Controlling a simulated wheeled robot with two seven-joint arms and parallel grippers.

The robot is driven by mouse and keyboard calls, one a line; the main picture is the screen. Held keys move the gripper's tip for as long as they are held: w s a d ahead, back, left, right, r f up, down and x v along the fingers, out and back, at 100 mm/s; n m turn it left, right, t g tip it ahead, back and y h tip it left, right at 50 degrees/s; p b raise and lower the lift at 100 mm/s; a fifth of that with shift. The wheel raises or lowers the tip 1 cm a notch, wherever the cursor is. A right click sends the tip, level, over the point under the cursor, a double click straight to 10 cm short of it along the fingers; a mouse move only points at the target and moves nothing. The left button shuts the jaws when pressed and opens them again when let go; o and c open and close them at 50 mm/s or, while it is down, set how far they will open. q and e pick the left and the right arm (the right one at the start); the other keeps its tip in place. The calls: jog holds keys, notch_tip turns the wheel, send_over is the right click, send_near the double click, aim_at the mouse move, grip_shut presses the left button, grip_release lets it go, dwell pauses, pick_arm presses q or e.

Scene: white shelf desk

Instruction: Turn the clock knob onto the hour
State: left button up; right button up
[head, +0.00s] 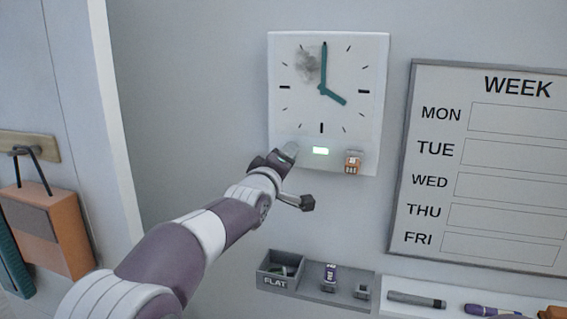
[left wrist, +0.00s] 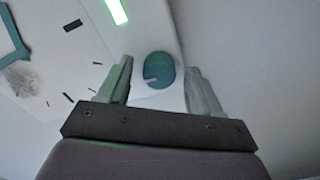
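The white clock (head: 350,60) hangs on the wall in the head view. Its long teal hand (head: 324,65) points straight up at twelve and its short hand (head: 334,97) points to about four. A small light (head: 320,150) on its lower part glows green. In the left wrist view, the round teal knob (left wrist: 158,70) with a pale mark shows between the two fingers of my left gripper (left wrist: 161,82). The fingers are apart, with a visible gap on each side of the knob. In the head view my left gripper (head: 284,157) is at the clock's lower left and hides the knob.
A battery slot (head: 353,162) is at the clock's lower right. A WEEK board (head: 480,170) hangs to the right. Below are a grey tray (head: 318,286) with a FLAT bin (head: 276,272) and a white ledge with markers (head: 416,299).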

pick_arm(q)
jog(key=b+v, duration=0.6)
jog(key=v, duration=0.6)
jog(key=shift+s, duration=0.3)
jog(key=shift+a, duration=0.1)
